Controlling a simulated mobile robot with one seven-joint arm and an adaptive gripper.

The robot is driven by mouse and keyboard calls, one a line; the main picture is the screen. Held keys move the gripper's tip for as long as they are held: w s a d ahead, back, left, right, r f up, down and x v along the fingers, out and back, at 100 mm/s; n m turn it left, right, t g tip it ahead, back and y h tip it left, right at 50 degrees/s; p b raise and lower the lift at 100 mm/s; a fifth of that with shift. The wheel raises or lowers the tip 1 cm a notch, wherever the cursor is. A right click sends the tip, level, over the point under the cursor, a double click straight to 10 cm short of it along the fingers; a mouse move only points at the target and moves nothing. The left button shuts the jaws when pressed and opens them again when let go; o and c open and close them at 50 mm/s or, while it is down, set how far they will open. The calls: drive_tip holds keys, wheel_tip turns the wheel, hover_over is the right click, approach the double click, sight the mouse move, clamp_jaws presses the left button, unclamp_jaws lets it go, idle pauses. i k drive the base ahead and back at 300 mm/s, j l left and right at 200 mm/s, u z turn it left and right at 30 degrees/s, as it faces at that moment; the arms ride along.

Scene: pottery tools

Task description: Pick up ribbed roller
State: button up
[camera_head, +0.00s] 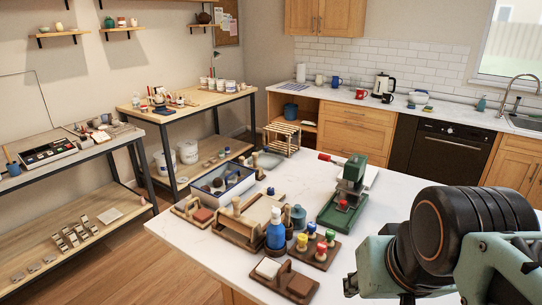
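I cannot make out for certain which object is the ribbed roller. Small tools crowd the near white worktop (205,247). A wooden board with a pale slab and upright wooden pieces (262,208) stands mid-group. A wooden block with a pale pad (268,268) lies at the front. A low wooden holder with a reddish-brown block (203,215) is at the left. My arm fills the lower right and hides part of the worktop; my gripper's fingertips do not show.
A blue bottle (275,232), a stand of coloured-topped stamps (320,246), a green press (345,195) and a white tray with a blue rim (246,187) crowd the worktop. Its front left corner is clear. Side benches stand left; a kitchen counter (345,95) runs behind.

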sight(255, 155)
drive_tip(key=i+j+u, duration=0.1)
drive_tip(key=j, duration=0.2)
drive_tip(key=i+j, duration=0.1)
drive_tip(key=j, duration=0.25)
drive_tip(key=i+j+u, duration=0.65)
drive_tip(key=u, duration=0.15)
drive_tip(key=i+j+u, duration=0.1)
drive_tip(key=i+u, duration=0.7)
drive_tip(key=i+j+z, duration=0.15)
drive_tip(key=i, duration=0.3)
drive_tip(key=i+j+z, duration=0.15)
drive_tip(key=i, duration=0.3)
drive_tip(key=i+z, duration=0.3)
drive_tip(key=z, duration=0.2)
drive_tip(key=i+j+z, duration=0.2)
drive_tip(key=z, duration=0.3)
drive_tip(key=i+z, duration=0.15)
drive_tip(key=z, duration=0.25)
drive_tip(key=i+z, duration=0.15)
drive_tip(key=z, duration=0.2)
drive_tip(key=i+j+z, duration=0.15)
drive_tip(key=z, duration=0.25)
drive_tip(key=i+z, duration=0.2)
drive_tip(key=z, duration=0.15)
drive_tip(key=i+j+z, duration=0.3)
drive_tip(key=k+l, duration=0.1)
drive_tip(key=l, duration=0.05)
